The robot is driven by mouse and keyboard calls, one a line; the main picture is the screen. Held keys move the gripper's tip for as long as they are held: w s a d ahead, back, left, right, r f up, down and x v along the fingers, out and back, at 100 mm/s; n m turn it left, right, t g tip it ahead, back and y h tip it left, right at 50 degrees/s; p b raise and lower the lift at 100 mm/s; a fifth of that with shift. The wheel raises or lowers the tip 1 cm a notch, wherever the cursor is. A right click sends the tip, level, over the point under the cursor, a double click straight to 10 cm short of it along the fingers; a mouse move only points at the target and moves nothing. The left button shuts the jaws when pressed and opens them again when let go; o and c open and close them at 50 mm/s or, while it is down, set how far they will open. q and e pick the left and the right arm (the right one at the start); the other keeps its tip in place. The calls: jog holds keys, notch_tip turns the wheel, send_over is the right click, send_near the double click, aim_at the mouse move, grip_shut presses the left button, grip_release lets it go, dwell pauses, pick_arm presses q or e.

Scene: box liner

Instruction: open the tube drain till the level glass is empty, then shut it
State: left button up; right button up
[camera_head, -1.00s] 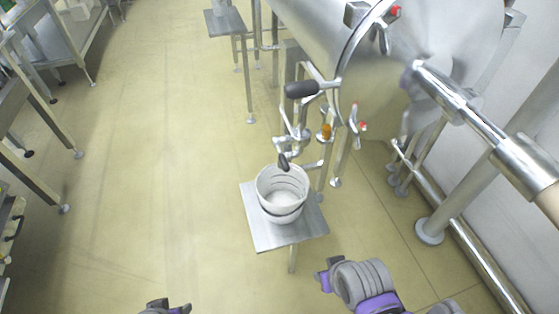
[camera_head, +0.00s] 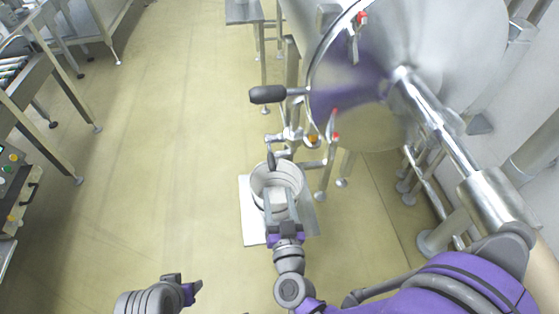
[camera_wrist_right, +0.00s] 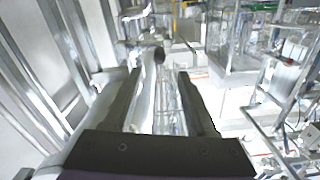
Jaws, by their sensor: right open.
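My right gripper (camera_head: 281,192) is open and empty, its two fingers over the white bucket (camera_head: 257,201) and pointing at the valve fittings. In the right wrist view the parted fingers (camera_wrist_right: 160,90) flank a gap. A dark knob (camera_wrist_right: 159,56) shows beyond them. In the head view a black-handled lever (camera_head: 271,160) hangs from the metal drain fittings (camera_head: 290,138) above the bucket, just past the fingertips. An orange knob (camera_head: 312,139) is beside these fittings. I cannot make out the level glass or its liquid. My left gripper (camera_head: 190,291) is low at the bottom; its jaw gap is unclear.
A steel tank (camera_head: 450,50) with a round rim and a black-handled arm (camera_head: 267,94) stands above and right of the fittings. The bucket stands on a small metal stand (camera_head: 247,225). Red-tipped valves (camera_head: 335,136) are nearby. Floor at left is clear up to the benches.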

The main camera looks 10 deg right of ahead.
aim_at(273, 171)
jog(key=w, duration=1)
jog(key=shift+w, duration=0.35)
jog(key=shift+c, duration=0.2)
grip_shut()
dwell(0.8)
